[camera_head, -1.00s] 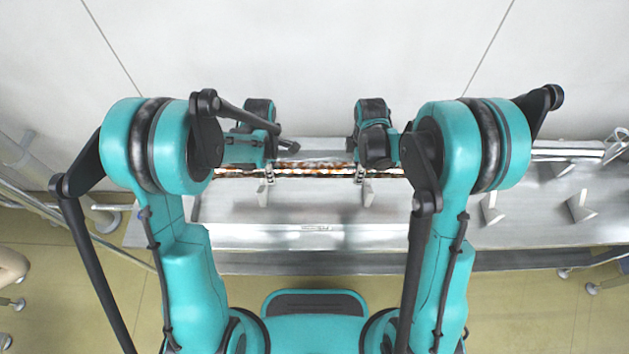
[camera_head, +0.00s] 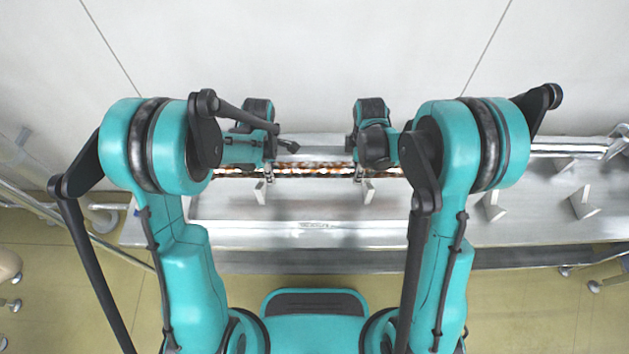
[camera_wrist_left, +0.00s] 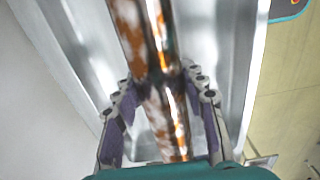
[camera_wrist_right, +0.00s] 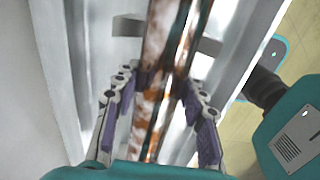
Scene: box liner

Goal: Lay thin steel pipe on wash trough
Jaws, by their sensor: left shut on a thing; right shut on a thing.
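The thin steel pipe (camera_head: 312,170) is shiny with rust-brown patches and lies level, left to right, over the back part of the grey metal wash trough (camera_head: 300,238). My left gripper (camera_head: 263,190) is shut on the pipe's left part, and my right gripper (camera_head: 364,188) is shut on it further right. The left wrist view shows the pipe (camera_wrist_left: 130,28) running between the fingers; the right wrist view shows the same pipe (camera_wrist_right: 158,35). My forearms hide both pipe ends in the head view. I cannot tell whether the pipe touches the trough.
A silver pipe fixture (camera_head: 568,149) runs along the trough's back at the right, above triangular brackets (camera_head: 582,203). A pale wall (camera_head: 310,60) stands close behind. A metal rail (camera_head: 60,213) is at the left. The trough's front basin is clear.

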